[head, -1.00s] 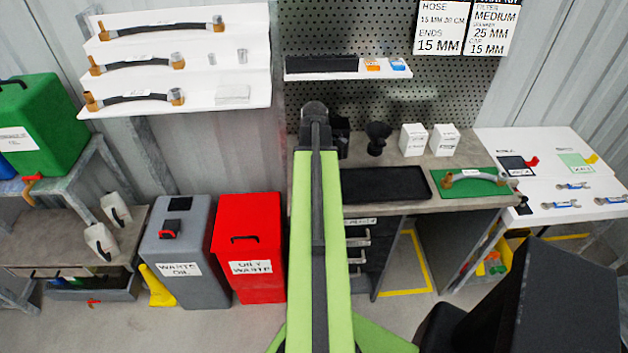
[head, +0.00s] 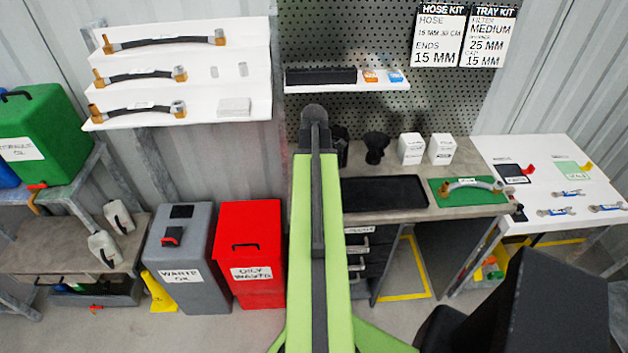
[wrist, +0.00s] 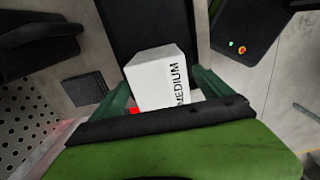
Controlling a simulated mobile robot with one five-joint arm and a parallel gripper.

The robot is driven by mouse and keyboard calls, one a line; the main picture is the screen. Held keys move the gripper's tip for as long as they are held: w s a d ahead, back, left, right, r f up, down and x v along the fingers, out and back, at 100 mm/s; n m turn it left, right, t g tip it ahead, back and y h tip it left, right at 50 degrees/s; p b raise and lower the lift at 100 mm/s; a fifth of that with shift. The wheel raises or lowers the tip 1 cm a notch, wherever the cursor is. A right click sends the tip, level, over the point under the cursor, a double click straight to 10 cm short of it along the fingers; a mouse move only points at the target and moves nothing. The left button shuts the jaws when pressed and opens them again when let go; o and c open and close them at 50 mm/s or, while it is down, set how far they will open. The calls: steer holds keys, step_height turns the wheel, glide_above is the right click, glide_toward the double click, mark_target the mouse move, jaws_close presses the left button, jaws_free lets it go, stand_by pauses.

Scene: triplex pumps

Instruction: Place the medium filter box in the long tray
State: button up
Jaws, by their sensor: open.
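A white box marked MEDIUM (wrist: 160,82) shows in the wrist view, between the two green fingers of my gripper (wrist: 163,92). The fingers are open, one on each side of the box. Whether either touches it I cannot tell. The long black tray (head: 384,192) lies on the bench in the head view, its left end hidden behind my arm. In the wrist view, a dark tray surface (wrist: 150,25) lies behind the box. I cannot tell whether the box rests in the tray or above it. My gripper and this box are hidden in the head view.
Two white boxes (head: 411,149) (head: 442,149) stand at the back of the bench. A black stand (head: 376,145) is left of them. A green mat (head: 467,191) with a hose lies right of the tray. A pegboard (wrist: 22,125) rises behind the bench.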

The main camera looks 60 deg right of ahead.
step_height(320, 180, up, 9)
steer(key=p, duration=0.7)
steer(key=shift+f, duration=0.1)
steer(key=w+a+m, duration=0.2)
steer(key=w+a, duration=0.6)
steer(key=a, duration=0.3)
steer(key=w+a+m, duration=0.1)
steer(key=w+a, duration=0.8)
steer(key=a, duration=0.2)
steer(key=w+a+m, duration=0.2)
steer(key=a, duration=1.2)
steer(key=w+a+m, duration=0.2)
steer(key=a, duration=1.1)
steer(key=shift+a, duration=0.35)
steer(key=shift+f, duration=0.1)
